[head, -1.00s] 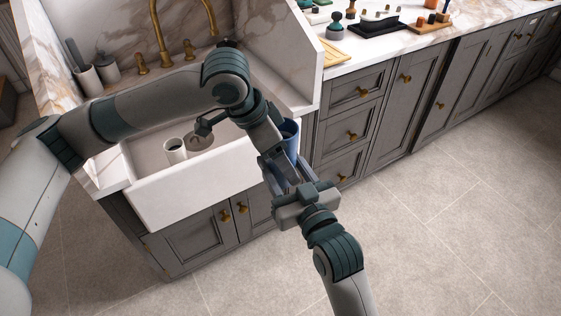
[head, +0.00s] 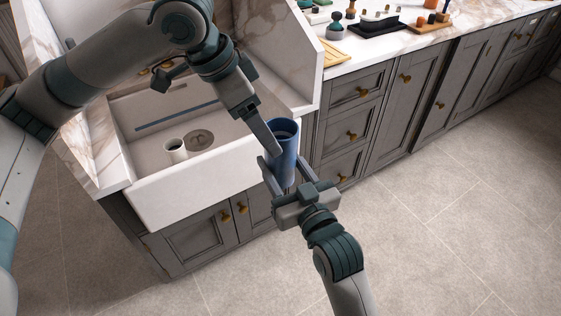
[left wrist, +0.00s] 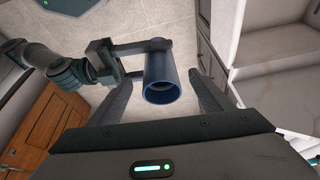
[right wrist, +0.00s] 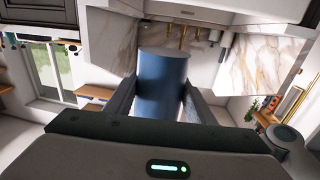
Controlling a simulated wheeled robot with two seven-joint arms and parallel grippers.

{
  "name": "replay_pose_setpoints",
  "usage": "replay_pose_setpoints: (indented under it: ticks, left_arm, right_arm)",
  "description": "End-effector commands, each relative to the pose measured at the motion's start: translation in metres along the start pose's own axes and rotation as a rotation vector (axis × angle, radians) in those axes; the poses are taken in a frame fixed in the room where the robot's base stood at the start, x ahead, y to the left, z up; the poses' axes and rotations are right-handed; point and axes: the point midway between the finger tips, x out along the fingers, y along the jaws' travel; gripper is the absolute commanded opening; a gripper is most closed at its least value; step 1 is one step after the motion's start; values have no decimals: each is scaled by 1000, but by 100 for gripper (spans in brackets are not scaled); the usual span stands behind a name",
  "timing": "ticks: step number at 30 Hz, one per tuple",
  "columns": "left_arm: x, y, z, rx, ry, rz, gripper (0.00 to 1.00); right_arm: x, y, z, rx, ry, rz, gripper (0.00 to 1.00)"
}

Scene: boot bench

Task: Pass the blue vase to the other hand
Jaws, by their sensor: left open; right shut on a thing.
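The blue vase (head: 283,155) is upright in front of the sink's right end, held in the air. My right gripper (head: 284,172) is shut on its lower part, with a finger on each side. In the right wrist view the vase (right wrist: 161,84) stands between the fingers (right wrist: 160,100). My left gripper (head: 268,138) is open and empty, above and beside the vase's upper left in the head view. In the left wrist view the vase's open mouth (left wrist: 161,92) faces the camera, between and beyond the spread left fingers (left wrist: 163,95). Contact with the left fingers is not visible.
The white sink (head: 190,192) is left of the vase and holds a white cup (head: 176,150). Grey drawers (head: 350,135) stand close on the right. A dark tray (head: 372,26) and other small items sit on the counter. Open floor lies in front.

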Motion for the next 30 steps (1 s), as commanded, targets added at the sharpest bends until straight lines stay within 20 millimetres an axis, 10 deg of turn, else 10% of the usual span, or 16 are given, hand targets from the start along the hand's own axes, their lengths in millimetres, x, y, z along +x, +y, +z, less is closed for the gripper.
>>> replay_pose_setpoints:
  ticks: [17, 30]
  left_arm:
    - [-8, -3, 0, -6, 6, 0, 73]
    - [-33, -73, 0, -134, 162, -2, 73]
  right_arm:
    - [0, 0, -1, 0, 2, 0, 18]
    - [0, 0, -1, 0, 2, 0, 18]
